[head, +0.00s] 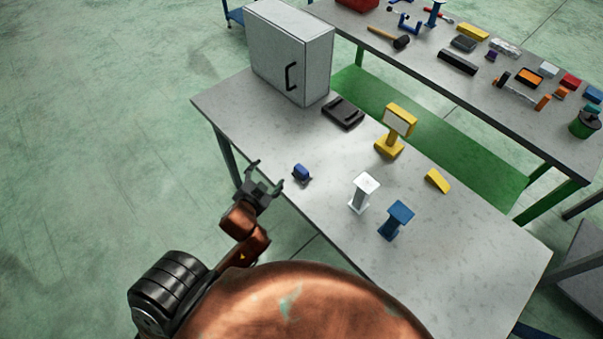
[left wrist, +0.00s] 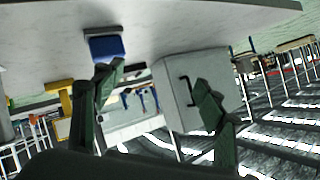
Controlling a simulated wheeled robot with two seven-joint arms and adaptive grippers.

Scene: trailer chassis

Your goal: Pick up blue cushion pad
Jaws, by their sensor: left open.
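A small blue cushion pad (head: 301,172) with a dark base lies on the grey table near its front left edge. In the left wrist view the blue pad (left wrist: 106,47) shows upside down at the upper left, just beyond one finger. My left gripper (head: 267,174) is open and empty, at the table's edge to the left of the pad. One finger is close to the pad; I cannot tell whether they touch. In the left wrist view both fingers of the gripper (left wrist: 158,100) are spread apart. My right gripper is not in view.
A grey cabinet (head: 290,55) stands at the table's back left, with a black tray-like object (head: 343,112) beside it. A yellow stand (head: 390,142), a white stand (head: 363,193), a blue stand (head: 396,220) and a yellow wedge (head: 437,180) are to the right. Bare tabletop surrounds the pad.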

